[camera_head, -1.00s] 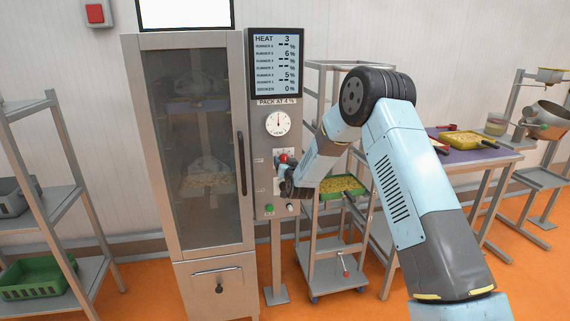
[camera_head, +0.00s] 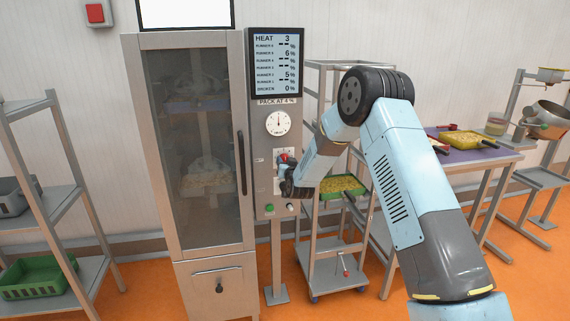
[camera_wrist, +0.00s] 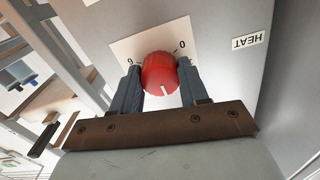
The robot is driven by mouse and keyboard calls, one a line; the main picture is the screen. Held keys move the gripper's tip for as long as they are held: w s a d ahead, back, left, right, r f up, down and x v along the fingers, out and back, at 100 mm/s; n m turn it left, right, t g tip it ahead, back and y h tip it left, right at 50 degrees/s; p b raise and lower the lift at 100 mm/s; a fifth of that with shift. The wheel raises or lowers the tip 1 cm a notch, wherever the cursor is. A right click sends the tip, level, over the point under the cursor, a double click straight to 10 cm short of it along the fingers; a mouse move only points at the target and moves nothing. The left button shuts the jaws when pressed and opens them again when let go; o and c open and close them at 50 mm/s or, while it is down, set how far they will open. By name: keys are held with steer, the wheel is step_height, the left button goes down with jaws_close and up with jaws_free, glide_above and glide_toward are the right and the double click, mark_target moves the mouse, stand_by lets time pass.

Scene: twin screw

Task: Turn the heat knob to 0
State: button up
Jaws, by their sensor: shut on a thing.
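The red heat knob (camera_wrist: 160,74) sits on a pale plate on the panel in the wrist view. A white pointer line shows on its face, at the lower side. The plate carries a 0 at upper right and another digit, perhaps 6 or 9, at left. A HEAT label (camera_wrist: 246,41) is beside it, upside down. My gripper (camera_wrist: 158,84) is shut on the knob, one finger on each side. In the head view, my gripper (camera_head: 288,181) is at the control panel, partly hiding the red knob (camera_head: 283,159). The display (camera_head: 277,64) reads HEAT 3.
The tall cabinet (camera_head: 183,245) with a glass door and vertical handle (camera_head: 241,163) stands left of the panel. A round dial (camera_head: 277,123) is above the knob. A green button (camera_head: 269,210) is below. A cart (camera_head: 336,248) stands right, behind my arm.

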steer(key=n, duration=2.3)
steer(key=shift+s+a+f, duration=0.15)
steer(key=shift+a+f, duration=0.05)
steer(key=shift+n, duration=0.4)
steer(key=o, duration=0.8)
steer(key=shift+o, duration=1.3)
steer(key=shift+d+r, duration=0.15)
steer(key=v, duration=1.3)
steer(key=shift+s, duration=0.3)
